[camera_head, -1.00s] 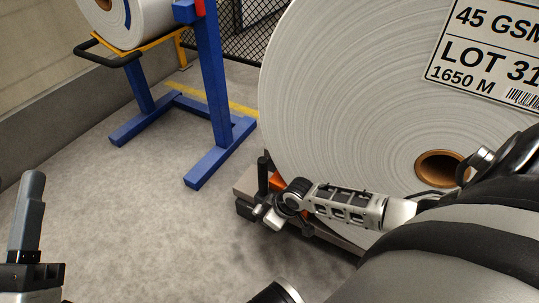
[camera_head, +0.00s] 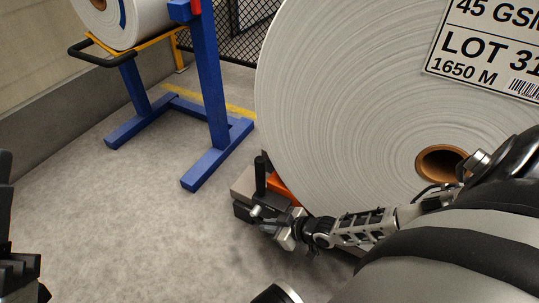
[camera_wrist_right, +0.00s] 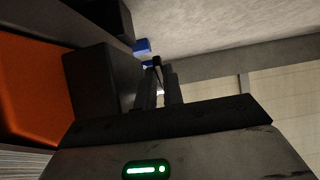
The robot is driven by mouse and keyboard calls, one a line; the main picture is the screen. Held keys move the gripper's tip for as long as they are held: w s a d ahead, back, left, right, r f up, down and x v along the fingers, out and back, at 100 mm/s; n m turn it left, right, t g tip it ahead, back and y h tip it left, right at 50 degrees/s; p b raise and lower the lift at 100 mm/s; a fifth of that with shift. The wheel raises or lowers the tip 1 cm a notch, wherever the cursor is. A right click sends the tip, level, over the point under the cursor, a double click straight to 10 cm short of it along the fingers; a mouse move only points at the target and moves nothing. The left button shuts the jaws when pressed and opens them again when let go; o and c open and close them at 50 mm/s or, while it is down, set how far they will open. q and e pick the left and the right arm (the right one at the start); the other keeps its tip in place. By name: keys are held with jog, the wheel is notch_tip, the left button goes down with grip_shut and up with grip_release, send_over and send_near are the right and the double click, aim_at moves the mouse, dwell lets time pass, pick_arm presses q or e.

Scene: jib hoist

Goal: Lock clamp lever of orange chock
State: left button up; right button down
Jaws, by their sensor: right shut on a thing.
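The orange chock (camera_head: 284,188) sits on the floor against the foot of the big white roll (camera_head: 340,110). It fills the left of the right wrist view (camera_wrist_right: 32,88). A black upright post (camera_head: 261,176) stands on the dark clamp block (camera_head: 243,211) at its near left end. My right gripper (camera_head: 268,219) is low beside this block. In the right wrist view its fingers (camera_wrist_right: 160,88) are close together around a small dark piece, seemingly the clamp lever (camera_wrist_right: 157,64). Most of the lever is hidden. My left gripper (camera_head: 6,195) is cut off at the left edge; its jaw gap does not show.
A blue stand (camera_head: 208,85) carrying a smaller roll (camera_head: 113,20) stands at the back left, before a mesh fence (camera_head: 258,35). A low wall (camera_head: 55,125) runs along the left. The grey floor (camera_head: 130,220) between is clear.

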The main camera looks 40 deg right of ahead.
dwell(0.3)
jog(key=c, duration=1.5)
grip_release()
